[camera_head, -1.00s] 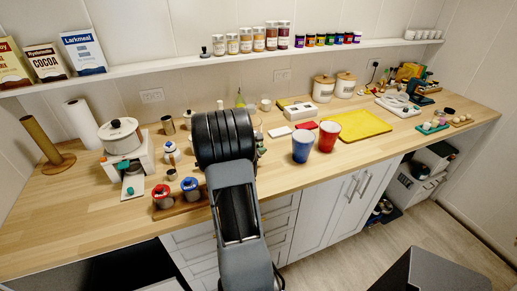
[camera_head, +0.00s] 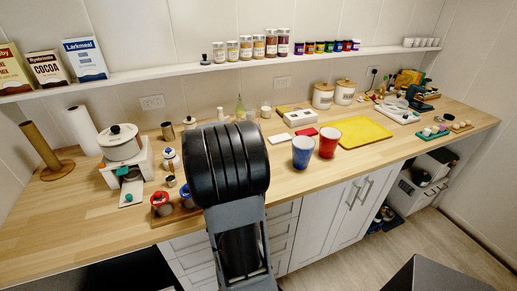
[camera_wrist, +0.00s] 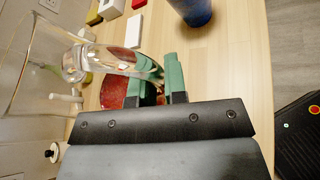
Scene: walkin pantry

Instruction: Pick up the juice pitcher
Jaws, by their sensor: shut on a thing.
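The juice pitcher (camera_wrist: 38,62) is a clear glass vessel at the left of the wrist view, with a thick clear handle (camera_wrist: 112,60) reaching toward my gripper. My gripper (camera_wrist: 162,78) has green-padded fingers, and they are shut on the pitcher's handle. Part of the grip is hidden behind the black gripper body. In the head view my arm covers the gripper, and I cannot make out the pitcher there. I cannot tell whether its base touches the counter.
A blue cup (camera_head: 303,150) and a red cup (camera_head: 328,142) stand right of my arm. The blue cup also shows in the wrist view (camera_wrist: 192,10). A yellow tray (camera_head: 360,131) lies beyond. Red and blue-lidded jars (camera_head: 160,204) stand left, near the wooden counter's (camera_head: 110,225) front edge.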

